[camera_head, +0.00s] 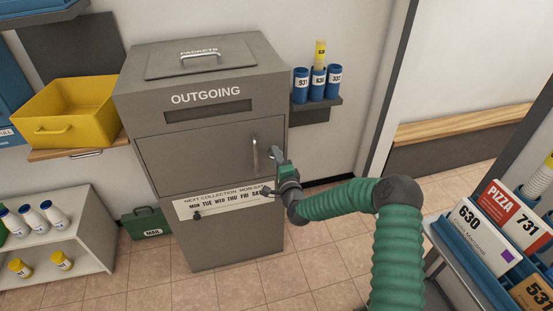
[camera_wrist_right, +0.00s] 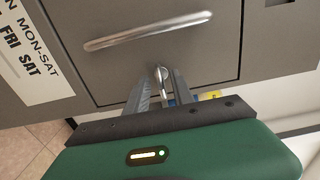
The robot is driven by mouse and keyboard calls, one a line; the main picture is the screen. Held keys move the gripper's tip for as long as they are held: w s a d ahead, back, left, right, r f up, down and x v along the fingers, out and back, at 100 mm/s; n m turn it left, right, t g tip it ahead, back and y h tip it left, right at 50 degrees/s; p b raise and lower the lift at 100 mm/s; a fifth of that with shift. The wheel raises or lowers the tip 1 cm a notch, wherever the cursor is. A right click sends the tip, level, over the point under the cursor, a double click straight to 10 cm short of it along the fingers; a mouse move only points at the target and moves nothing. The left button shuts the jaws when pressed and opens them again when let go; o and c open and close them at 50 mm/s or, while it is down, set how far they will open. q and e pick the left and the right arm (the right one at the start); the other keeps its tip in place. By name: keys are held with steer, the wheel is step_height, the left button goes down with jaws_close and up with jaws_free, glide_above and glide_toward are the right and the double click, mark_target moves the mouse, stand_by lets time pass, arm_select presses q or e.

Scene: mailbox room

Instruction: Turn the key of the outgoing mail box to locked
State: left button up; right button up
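The grey OUTGOING mail box (camera_head: 205,215) stands in the middle of the head view, its front door closed, with a vertical metal handle (camera_head: 255,155). My right gripper (camera_head: 276,154) is at the door's right edge, beside the handle. In the wrist view, the silver key (camera_wrist_right: 161,74) sits at the lock on the door, below the long handle (camera_wrist_right: 148,30). My right gripper (camera_wrist_right: 160,80) has one finger on each side of the key, with visible gaps, so it is open around it. In the head view the key is hidden by the gripper. My left gripper is not in view.
A shelf with blue tubes (camera_head: 318,84) is on the wall right of the box. A yellow bin (camera_head: 70,112) and a white shelf (camera_head: 75,238) stand left. A green MAIL container (camera_head: 147,224) is on the floor. A blue sorter with parcels (camera_head: 470,250) is at right.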

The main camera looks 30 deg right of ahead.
jaws_close()
steer(key=shift+s, duration=0.1)
stand_by(0.4)
steer(key=n, duration=0.3)
steer(key=shift+n, duration=0.4)
steer(key=n, duration=0.4)
steer(key=shift+f+n, duration=0.1)
steer(key=shift+n, duration=0.2)
steer(key=n, duration=0.4)
steer(key=shift+a+f, duration=0.1)
steer(key=shift+n+b, duration=0.65)
steer(key=shift+n, duration=2.15)
